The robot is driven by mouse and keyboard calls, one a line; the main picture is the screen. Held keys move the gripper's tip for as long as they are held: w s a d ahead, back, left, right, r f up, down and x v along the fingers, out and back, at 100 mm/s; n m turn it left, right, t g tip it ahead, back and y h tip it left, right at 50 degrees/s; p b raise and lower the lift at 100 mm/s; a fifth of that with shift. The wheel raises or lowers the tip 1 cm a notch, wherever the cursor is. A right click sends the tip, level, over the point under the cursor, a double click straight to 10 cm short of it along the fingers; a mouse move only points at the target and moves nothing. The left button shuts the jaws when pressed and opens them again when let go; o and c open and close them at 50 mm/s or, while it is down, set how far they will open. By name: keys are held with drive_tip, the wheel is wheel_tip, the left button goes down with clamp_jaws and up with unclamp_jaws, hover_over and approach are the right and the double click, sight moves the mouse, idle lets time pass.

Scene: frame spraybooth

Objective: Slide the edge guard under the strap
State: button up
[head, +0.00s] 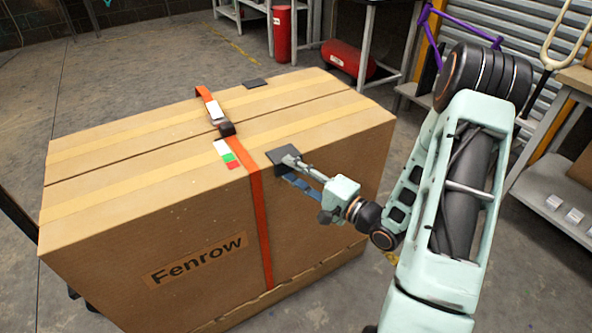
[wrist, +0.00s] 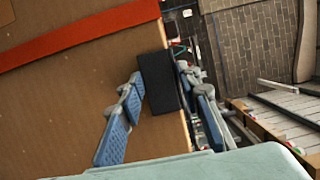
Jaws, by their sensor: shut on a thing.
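The edge guard (head: 279,156) is a small dark plate at the top front edge of a large cardboard box (head: 180,235). My gripper (head: 291,163) is shut on it from the right. In the wrist view the guard (wrist: 157,70) is held between my two blue-padded fingers (wrist: 160,84). The orange strap (head: 261,215) runs over the box top and down its front, just left of the guard. In the wrist view a narrow strip of cardboard shows between the guard and the strap (wrist: 80,36). Whether the guard touches the box is unclear.
A buckle (head: 226,128) sits on the strap on the box top, with a white, green and red label (head: 228,154) beside it. Another dark plate (head: 256,83) lies near the far edge. A shelf (head: 545,195) stands right of my arm.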

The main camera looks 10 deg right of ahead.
sight(252, 178)
drive_tip(key=shift+s+a, duration=0.5)
drive_tip(key=shift+a, duration=0.95)
drive_tip(key=shift+s+a, duration=0.45)
drive_tip(key=shift+a, duration=1.05)
drive_tip(key=shift+s+a, duration=0.5)
drive_tip(key=shift+a, duration=0.95)
drive_tip(key=o, duration=1)
drive_tip(key=shift+d, duration=0.1)
